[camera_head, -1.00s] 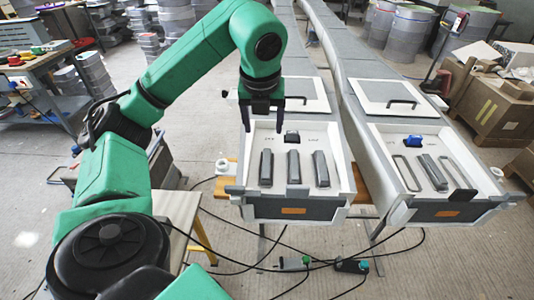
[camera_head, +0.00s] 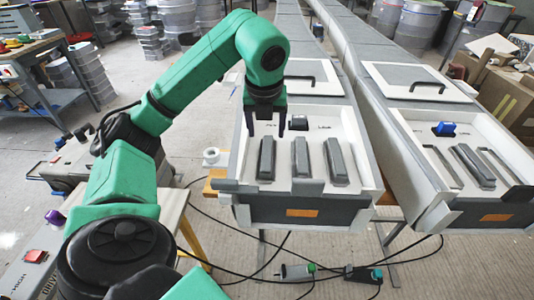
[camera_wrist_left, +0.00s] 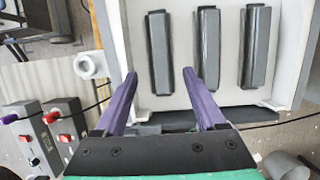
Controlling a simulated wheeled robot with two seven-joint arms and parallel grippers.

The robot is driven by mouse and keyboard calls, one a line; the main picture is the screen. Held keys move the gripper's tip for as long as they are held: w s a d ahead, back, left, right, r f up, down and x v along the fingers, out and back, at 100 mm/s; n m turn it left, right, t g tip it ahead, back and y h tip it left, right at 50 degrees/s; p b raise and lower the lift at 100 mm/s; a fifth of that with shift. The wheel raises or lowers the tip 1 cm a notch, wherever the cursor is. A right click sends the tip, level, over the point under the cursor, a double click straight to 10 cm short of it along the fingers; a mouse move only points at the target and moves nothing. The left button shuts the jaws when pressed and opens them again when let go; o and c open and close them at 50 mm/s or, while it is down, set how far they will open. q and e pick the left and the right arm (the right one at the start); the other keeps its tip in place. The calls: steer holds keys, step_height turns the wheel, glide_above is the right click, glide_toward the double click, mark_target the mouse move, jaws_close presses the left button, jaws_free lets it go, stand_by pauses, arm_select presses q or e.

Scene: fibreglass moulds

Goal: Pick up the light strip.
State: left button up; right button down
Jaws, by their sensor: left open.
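Three long dark grey strips lie side by side in the left pale tray (camera_head: 228,172): a left strip (camera_head: 266,160), a middle strip (camera_head: 301,158) and a right strip (camera_head: 337,160). I cannot tell which one is the light strip. My left gripper (camera_head: 266,128) is open and empty, pointing down near the far end of the left strip. In the left wrist view its purple fingertips (camera_wrist_left: 160,74) appear on either side of the left strip (camera_wrist_left: 159,52), with no visible contact. The middle strip (camera_wrist_left: 206,50) and right strip (camera_wrist_left: 256,46) also show there. My right gripper is not in view.
A small black block (camera_head: 298,123) sits behind the strips. A white roll (camera_head: 210,156) stands left of the left tray. Cables and switch boxes lie in front.

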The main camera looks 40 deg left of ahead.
mark_target(267, 151)
arm_select(q)
steer(key=p+x, duration=0.1)
steer(key=x, duration=0.8)
jaws_close()
